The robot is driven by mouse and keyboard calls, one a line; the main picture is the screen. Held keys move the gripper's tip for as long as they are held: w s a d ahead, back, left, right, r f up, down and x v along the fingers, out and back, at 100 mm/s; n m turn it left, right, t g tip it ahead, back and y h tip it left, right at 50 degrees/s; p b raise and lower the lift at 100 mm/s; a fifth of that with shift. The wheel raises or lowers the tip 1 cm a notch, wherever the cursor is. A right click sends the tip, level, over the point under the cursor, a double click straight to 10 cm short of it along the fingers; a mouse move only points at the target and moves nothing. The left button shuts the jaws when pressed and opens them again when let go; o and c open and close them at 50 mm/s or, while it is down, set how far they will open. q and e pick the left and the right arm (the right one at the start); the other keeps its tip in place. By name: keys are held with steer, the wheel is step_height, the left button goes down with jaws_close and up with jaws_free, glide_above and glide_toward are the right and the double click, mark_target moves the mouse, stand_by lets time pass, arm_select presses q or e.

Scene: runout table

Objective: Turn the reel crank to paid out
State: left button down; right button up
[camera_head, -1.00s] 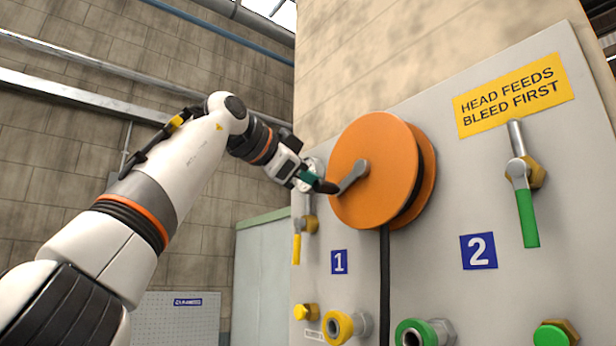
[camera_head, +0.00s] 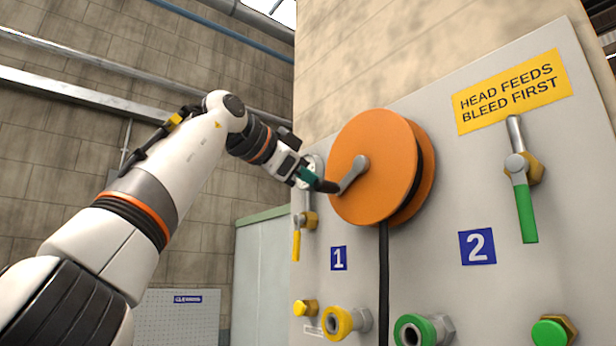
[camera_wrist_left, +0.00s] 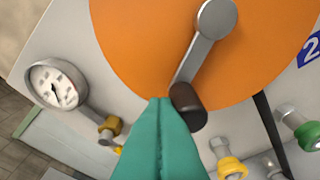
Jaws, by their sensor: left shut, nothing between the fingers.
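The orange reel (camera_head: 385,200) is mounted on the grey panel, with a black hose hanging from it. Its grey crank arm (camera_head: 353,174) points down and left from the hub and ends in a dark handle (camera_head: 328,186). In the left wrist view the reel (camera_wrist_left: 130,40), crank arm (camera_wrist_left: 195,58) and dark brown handle (camera_wrist_left: 188,104) show close up. My left gripper (camera_head: 312,179) is shut, with green fingers beside the handle. In the wrist view its fingertips (camera_wrist_left: 160,102) sit just left of the handle, seemingly touching it, with nothing between them. My right gripper is not in view.
A pressure gauge (camera_wrist_left: 57,84) sits left of the reel. A yellow-handled valve (camera_head: 297,245) and a green-handled valve (camera_head: 526,205) flank it. Yellow (camera_head: 340,325) and green (camera_head: 412,330) couplings project below. A yellow sign (camera_head: 512,92) is at upper right.

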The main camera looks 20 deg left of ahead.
arm_select(q)
steer(key=shift+s+d+f+n+g+h, duration=0.1)
steer(key=shift+d+f+n+g+h, duration=0.1)
steer(key=shift+f+n, duration=0.25)
steer(key=shift+s+d+f+n+g+h, duration=0.1)
steer(key=shift+f+n+g, duration=0.15)
steer(key=shift+n, duration=0.3)
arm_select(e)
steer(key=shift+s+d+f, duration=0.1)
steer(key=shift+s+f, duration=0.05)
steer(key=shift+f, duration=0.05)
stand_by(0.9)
arm_select(q)
steer(key=shift+s+d+f+n+g+h+b, duration=0.2)
steer(key=shift+f+n, duration=0.2)
steer(key=shift+n, duration=0.15)
steer(key=shift+s+d+f+n+g+h+b, duration=0.1)
steer(key=shift+d+f+n+h+b, duration=0.1)
steer(key=shift+f+n, duration=0.25)
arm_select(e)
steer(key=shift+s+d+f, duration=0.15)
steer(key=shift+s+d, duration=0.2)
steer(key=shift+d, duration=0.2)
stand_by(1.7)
arm_select(q)
steer(key=shift+r, duration=0.1)
